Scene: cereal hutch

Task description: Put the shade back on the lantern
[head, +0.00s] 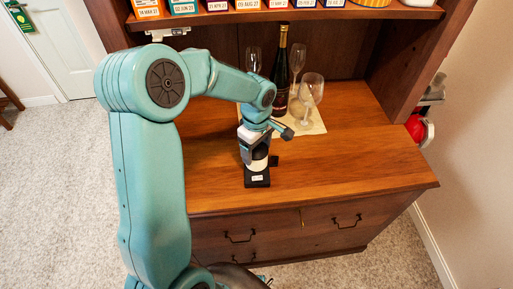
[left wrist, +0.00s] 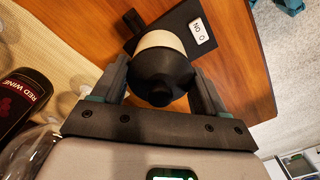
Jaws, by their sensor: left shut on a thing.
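The lantern's black base (head: 257,182) stands on the wooden counter near its front edge; the base also shows in the left wrist view (left wrist: 181,30), with a white ON label. The shade, a cream band (head: 259,165) with a black domed top (left wrist: 162,72), is upright over the base. My left gripper (left wrist: 160,85) is shut on the shade, one finger on each side of the dark top. The joint between shade and base is mostly hidden, so I cannot tell whether they touch. My right gripper is not in view.
Behind the lantern, a wine bottle (head: 281,72) and several glasses (head: 311,92) stand on a pale mat (head: 315,126). A shelf (head: 285,16) with boxes hangs above. The counter to the right (head: 365,165) is clear. A small dark piece (head: 274,161) is beside the lantern.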

